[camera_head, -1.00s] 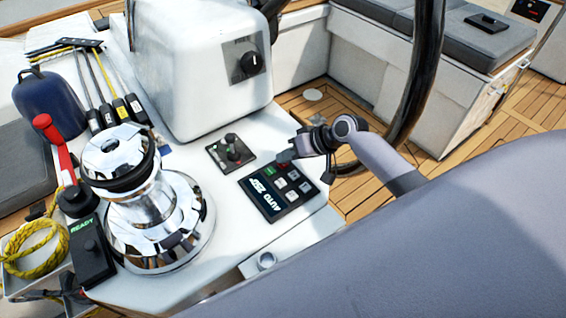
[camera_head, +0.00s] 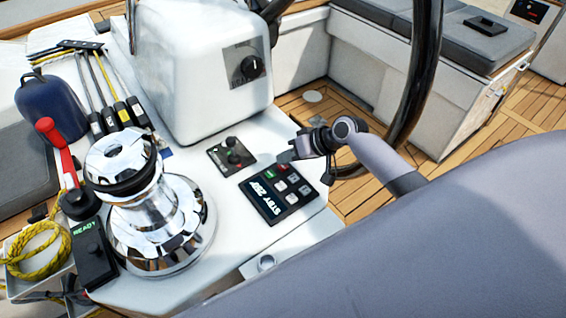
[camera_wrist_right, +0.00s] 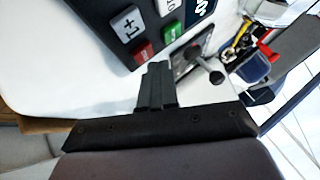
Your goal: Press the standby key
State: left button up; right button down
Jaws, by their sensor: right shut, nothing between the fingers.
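The autopilot keypad (camera_head: 256,202) is a dark panel on the white cockpit console. Its display (camera_head: 264,198) reads "STBY" and a number I cannot read surely. A red key (camera_head: 284,166) and a green key (camera_head: 269,174) sit at its far end, with several pale keys beside them. My right gripper (camera_head: 287,157) is shut and empty, its tips just beyond the red key. In the right wrist view the shut fingers (camera_wrist_right: 156,68) end close to the red key (camera_wrist_right: 143,53), with the green key (camera_wrist_right: 172,32) beside it. I cannot tell whether they touch. My left gripper is out of view.
A small joystick panel (camera_head: 231,157) lies left of the keypad. A chrome winch (camera_head: 162,225), a red-handled lever (camera_head: 57,150) and a blue container (camera_head: 52,105) stand farther left. The white pedestal (camera_head: 195,70) rises behind, and the black wheel rim (camera_head: 425,60) passes behind my right arm.

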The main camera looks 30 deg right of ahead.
aim_at(287, 167)
jog(key=shift+r, duration=0.25)
notch_tip(287, 167, up, 3)
jog(key=p, duration=0.3)
jog(key=shift+r+p, duration=0.5)
jog(key=shift+r, duration=0.5)
